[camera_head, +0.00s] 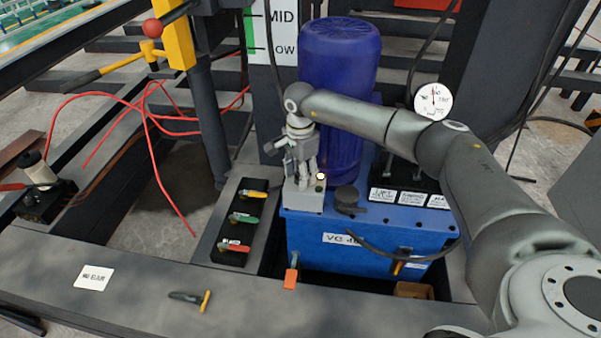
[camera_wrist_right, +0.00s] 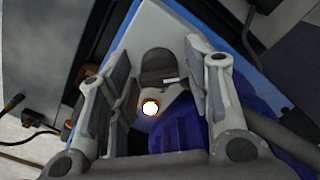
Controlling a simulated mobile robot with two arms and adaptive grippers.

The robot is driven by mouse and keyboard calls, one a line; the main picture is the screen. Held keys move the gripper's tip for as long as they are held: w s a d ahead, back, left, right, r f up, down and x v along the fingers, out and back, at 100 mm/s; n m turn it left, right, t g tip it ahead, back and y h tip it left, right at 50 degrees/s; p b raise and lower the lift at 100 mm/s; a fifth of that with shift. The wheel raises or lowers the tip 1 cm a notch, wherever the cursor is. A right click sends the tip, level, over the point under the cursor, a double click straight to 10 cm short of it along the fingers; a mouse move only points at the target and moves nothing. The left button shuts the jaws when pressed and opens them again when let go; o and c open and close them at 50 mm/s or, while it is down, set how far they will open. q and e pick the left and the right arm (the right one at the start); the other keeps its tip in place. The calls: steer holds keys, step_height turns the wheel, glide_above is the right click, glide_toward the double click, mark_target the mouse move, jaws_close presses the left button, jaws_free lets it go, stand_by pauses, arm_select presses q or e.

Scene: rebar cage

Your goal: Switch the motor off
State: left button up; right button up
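The motor (camera_head: 340,75) is a tall blue cylinder standing on the blue tank at the centre of the head view; it also shows in the right wrist view (camera_wrist_right: 180,128). A small grey switch box (camera_head: 304,202) sits at the tank's left front corner. A lit white-yellow lamp (camera_head: 320,177) and a small greenish button show at its right side; the lamp glows in the wrist view (camera_wrist_right: 150,107). My right gripper (camera_head: 304,178) points down over the switch box and hides part of its top. My left gripper is not in view.
The blue tank (camera_head: 330,255) carries a black cap (camera_head: 348,197) and white labels. A panel with yellow, green and red levers (camera_head: 238,222) lies left of it. A round gauge (camera_head: 433,100) is behind my right arm. Red hoses (camera_head: 150,115) hang at left.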

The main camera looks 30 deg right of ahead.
steer(key=shift+r, duration=0.1)
step_height(320, 180, up, 12)
stand_by(0.6)
stand_by(0.4)
